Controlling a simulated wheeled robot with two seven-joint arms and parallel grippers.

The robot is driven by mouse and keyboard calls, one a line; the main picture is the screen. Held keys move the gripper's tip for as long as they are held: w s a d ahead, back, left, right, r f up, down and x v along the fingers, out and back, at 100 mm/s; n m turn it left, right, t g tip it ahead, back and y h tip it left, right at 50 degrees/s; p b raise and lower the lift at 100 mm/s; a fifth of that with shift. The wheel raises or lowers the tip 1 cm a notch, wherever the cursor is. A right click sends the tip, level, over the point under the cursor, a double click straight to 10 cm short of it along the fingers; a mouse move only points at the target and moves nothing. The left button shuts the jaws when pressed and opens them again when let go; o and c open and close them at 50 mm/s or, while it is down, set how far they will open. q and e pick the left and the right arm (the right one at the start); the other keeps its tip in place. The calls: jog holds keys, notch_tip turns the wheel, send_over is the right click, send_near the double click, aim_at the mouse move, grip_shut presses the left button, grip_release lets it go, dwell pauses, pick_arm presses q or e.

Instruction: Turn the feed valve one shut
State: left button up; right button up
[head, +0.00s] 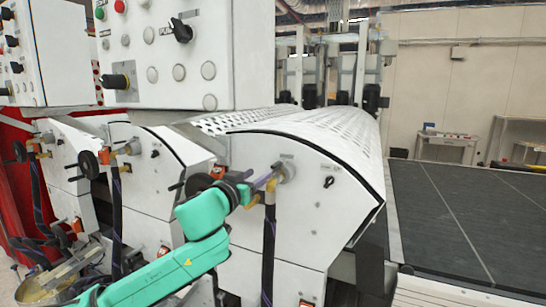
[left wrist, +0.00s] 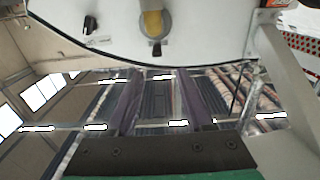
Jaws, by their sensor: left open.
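A feed valve sits on the white end panel of the nearest coater unit, with a round grey fitting (head: 286,171), a yellow pipe piece and a small dark handle. In the left wrist view, the grey fitting (left wrist: 167,21) shows at the top with the yellow piece over its middle and the dark handle (left wrist: 156,49) at its edge. My left gripper (head: 266,182) is open just in front of the valve. Its purplish fingers (left wrist: 158,88) are apart with nothing between them. I cannot read which valve is number one. My right gripper is not in view.
A black switch (head: 328,182) is right of the valve. A black handwheel (head: 198,185) lies beside my left wrist. A dark hose (head: 268,245) hangs below. Similar units stand at left, and a control box (head: 185,60) overhangs above. A dark flat surface (head: 460,220) lies at right.

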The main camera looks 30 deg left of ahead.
aim_at(273, 168)
pick_arm(q)
jog(key=w+p, duration=0.4)
jog(key=w, duration=0.7)
jog(key=shift+w+d+f, duration=0.1)
jog(key=shift+w, duration=0.15)
jog(key=shift+w+p, duration=0.25)
jog(key=shift+p, duration=0.05)
jog(key=shift+s+a, duration=0.15)
jog(key=shift+a, duration=0.1)
jog(key=shift+f, duration=0.1)
grip_shut()
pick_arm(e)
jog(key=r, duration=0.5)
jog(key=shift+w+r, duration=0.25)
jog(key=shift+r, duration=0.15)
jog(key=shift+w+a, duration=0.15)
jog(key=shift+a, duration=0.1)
